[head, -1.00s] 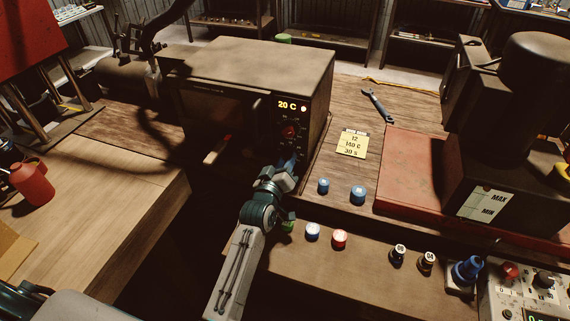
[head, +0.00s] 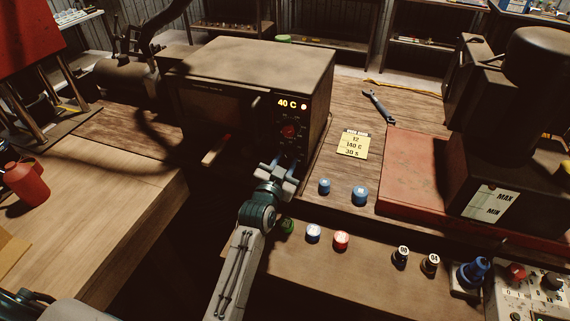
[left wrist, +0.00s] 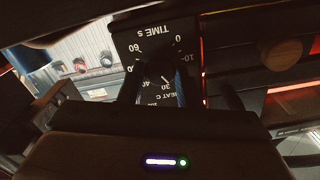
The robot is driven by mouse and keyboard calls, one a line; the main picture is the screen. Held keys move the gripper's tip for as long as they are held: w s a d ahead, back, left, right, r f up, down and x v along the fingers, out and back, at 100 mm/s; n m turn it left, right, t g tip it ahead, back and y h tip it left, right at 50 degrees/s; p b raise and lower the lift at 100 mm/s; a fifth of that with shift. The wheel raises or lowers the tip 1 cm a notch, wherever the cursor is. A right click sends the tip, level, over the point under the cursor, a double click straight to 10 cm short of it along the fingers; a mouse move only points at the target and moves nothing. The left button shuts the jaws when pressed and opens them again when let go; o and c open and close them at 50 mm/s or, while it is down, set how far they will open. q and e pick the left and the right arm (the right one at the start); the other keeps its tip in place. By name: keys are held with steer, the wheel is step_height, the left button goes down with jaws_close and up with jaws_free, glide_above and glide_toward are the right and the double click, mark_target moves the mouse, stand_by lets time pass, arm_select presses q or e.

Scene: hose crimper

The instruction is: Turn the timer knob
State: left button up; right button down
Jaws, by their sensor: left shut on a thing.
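The dark heating box (head: 250,65) stands on the bench, its front panel showing an orange "40 C" display (head: 287,103). A red knob (head: 289,131) sits below the display. My left gripper (head: 284,163) is at the lower part of this panel, shut on the timer knob, which it mostly hides in the head view. In the left wrist view, the dial marked "TIME S" (left wrist: 154,31) shows beyond my left gripper (left wrist: 158,88), with numbers around its edge. A pale pointer mark shows between the fingers. My right gripper is not in view.
A yellow note (head: 353,144) reads 12, 140 C, 30 s. Blue caps (head: 360,195), a white cap (head: 313,233) and a red cap (head: 341,240) stand right of my left arm. A large dark machine (head: 510,120) stands at right.

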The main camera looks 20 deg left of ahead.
arm_select(q)
steer(key=m, duration=0.3)
steer(key=shift+f+m+b, duration=0.2)
steer(key=shift+m+b, duration=0.15)
steer(key=shift+m, duration=0.75)
steer(key=o, duration=1)
steer(key=shift+c, duration=0.2)
steer(key=shift+r, duration=0.1)
steer(key=shift+s, duration=0.1)
steer(key=s+b, duration=0.3)
steer(key=s, duration=0.7)
steer(key=shift+s+a+b, duration=0.15)
steer(key=shift+s+b, duration=0.15)
steer(key=shift+s, duration=0.1)
